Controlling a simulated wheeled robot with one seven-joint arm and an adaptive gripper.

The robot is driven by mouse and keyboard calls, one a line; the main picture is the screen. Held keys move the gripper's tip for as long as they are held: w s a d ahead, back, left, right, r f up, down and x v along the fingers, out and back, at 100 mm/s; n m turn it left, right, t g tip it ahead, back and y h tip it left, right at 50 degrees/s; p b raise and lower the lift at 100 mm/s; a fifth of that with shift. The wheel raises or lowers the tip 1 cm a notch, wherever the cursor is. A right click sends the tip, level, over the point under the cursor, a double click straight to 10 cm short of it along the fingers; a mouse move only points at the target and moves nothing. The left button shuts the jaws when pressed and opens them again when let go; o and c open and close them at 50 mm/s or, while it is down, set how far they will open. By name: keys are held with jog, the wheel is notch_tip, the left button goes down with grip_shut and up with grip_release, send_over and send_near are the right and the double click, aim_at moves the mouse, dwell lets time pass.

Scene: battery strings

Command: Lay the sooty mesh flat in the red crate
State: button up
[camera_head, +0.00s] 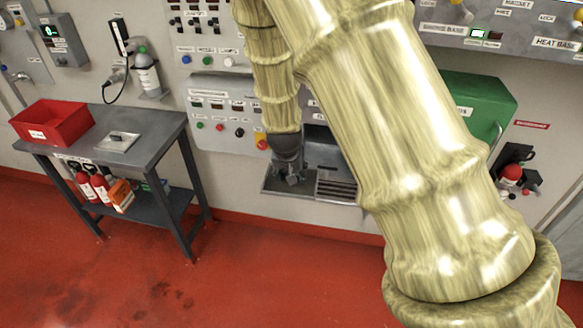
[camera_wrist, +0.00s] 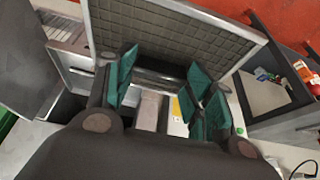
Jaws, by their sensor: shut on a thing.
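The sooty mesh (camera_wrist: 175,38) is a dark gridded panel in a pale metal frame. It fills the upper middle of the wrist view, just beyond my fingers. My gripper (camera_wrist: 160,82) has green-padded fingers, shut on the mesh's near edge; the exact contact is partly hidden. The red crate (camera_head: 62,130) stands on the left end of the grey table, apart from my gripper. Its inside is only partly visible.
The grey table (camera_head: 160,130) carries a small metal plate (camera_head: 118,141) right of the crate. Fire extinguishers (camera_head: 92,186) and an orange box (camera_head: 121,195) sit on its lower shelf. The slatted tray (camera_head: 335,187) is right of my gripper. Red floor is open in front.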

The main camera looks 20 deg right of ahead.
jog(key=shift+n, duration=0.5)
jog(key=f, duration=0.1)
jog(key=a+f, duration=0.1)
jog(key=f, duration=0.2)
jog(key=shift+s+a+f, duration=0.15)
jog(key=shift+s+f, duration=0.1)
jog(key=shift+s, duration=0.05)
jog(key=s+a+f+n, duration=0.2)
jog(key=s+a+f, duration=0.1)
jog(key=f, duration=0.3)
jog(key=s+a+f+n+y, duration=0.1)
jog(key=s+a+f, duration=0.1)
jog(key=s+f, duration=0.3)
jog(key=s+a+f+n+y, duration=0.1)
jog(key=s+a+f+n, duration=0.1)
jog(key=f, duration=0.5)
jog(key=shift+s+a+f+n+t, duration=0.2)
jog(key=shift+s+a+n+t, duration=0.1)
jog(key=shift+s+a, duration=0.65)
